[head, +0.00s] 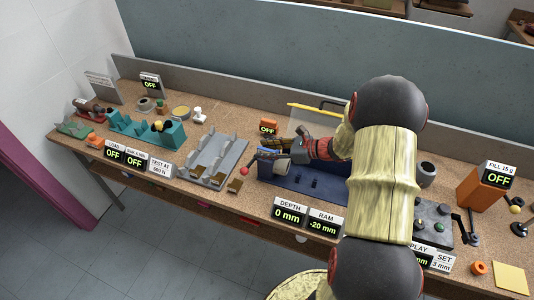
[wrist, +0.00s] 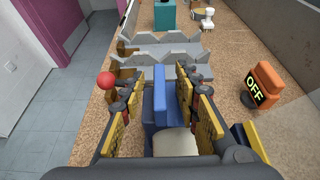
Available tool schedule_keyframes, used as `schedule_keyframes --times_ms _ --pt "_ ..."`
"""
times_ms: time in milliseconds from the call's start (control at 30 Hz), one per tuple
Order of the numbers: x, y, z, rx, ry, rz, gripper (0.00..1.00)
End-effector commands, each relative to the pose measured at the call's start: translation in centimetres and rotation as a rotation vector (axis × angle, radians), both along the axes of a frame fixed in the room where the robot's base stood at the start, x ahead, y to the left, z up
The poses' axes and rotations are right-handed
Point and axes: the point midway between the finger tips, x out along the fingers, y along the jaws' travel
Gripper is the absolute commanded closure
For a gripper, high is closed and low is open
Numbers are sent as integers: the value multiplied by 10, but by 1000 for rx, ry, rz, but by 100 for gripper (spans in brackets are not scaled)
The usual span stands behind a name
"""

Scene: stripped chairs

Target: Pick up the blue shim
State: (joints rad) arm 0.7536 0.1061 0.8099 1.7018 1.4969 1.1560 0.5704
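My gripper (head: 284,147) is over the blue fixture (head: 325,190), left of my arm in the head view. In the wrist view my gripper (wrist: 158,88) is open, with its two fingers wide apart. Upright blue parts (wrist: 160,95) show between the fingers, with a pale cylinder (wrist: 175,142) close below.
A grey slotted rack (head: 215,158) with brown pieces stands left of the fixture. A red-knobbed lever (head: 244,171) sticks out at the fixture's left. An orange OFF display (head: 268,127) stands behind. A teal fixture (head: 148,130) is farther left. Label displays (head: 290,214) line the front edge.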

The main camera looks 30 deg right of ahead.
Motion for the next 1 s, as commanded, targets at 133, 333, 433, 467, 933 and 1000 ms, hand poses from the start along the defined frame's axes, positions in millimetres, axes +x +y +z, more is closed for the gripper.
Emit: schedule_keyframes --times_ms 133,333,433,467,933,1000 --pt "0 0 0 0 0 0 75" --pt "0 0 0 0 0 0 86" --pt "0 0 0 0 0 0 92" --pt "0 0 0 0 0 0 94" --pt "0 0 0 0 0 1 100" --pt "0 0 1 0 0 1 100"
